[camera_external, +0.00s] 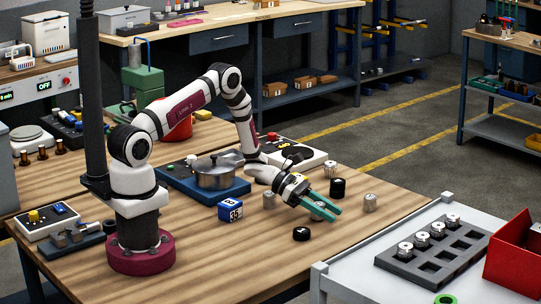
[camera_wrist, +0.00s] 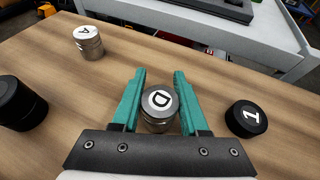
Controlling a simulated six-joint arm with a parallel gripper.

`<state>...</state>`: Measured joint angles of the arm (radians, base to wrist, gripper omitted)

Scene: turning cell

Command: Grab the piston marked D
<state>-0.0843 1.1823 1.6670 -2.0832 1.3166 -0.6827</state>
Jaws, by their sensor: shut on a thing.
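A silver piston marked A (camera_wrist: 88,42) stands at the upper left in the wrist view. A black piece marked Z or N (camera_wrist: 246,119) is just right of my gripper.
A black cylinder (camera_wrist: 22,103) stands at the left in the wrist view. A blue-and-white block (camera_external: 230,209) and a pot (camera_external: 219,174) on a blue base are left of my gripper. A grey tray with several pistons (camera_external: 436,250) lies on the white bench at the right.

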